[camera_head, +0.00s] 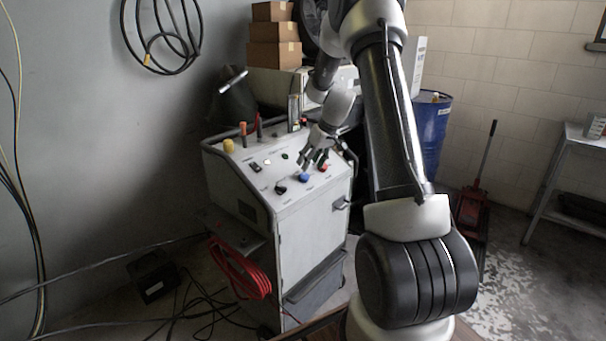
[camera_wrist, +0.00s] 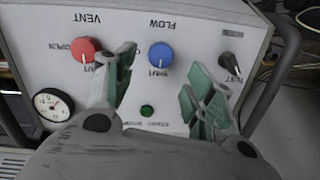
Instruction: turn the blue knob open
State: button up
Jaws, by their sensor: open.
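The blue knob (camera_head: 304,177) sits on the sloped white top panel of a cabinet (camera_head: 312,240). In the wrist view the blue knob (camera_wrist: 160,53) is under the word FLOW, with SHUT printed beside it. My gripper (camera_head: 313,163) is above the panel near the knob. In the wrist view my gripper (camera_wrist: 163,88) is open, with green-padded fingers spread left and right. The knob shows between and beyond the fingertips, and nothing is held. I cannot tell the exact height of the fingers above it.
A red knob (camera_wrist: 87,50) marked VENT is left of the blue one in the wrist view. A black knob (camera_wrist: 232,60), a green button (camera_wrist: 147,110) and a gauge (camera_wrist: 53,105) are close by. A handle rail (camera_wrist: 283,70) runs along the panel's side.

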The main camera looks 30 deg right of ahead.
aim_at(305, 175)
jog(key=x, duration=0.6)
jog(key=shift+f, duration=0.15)
jog(key=c, duration=1)
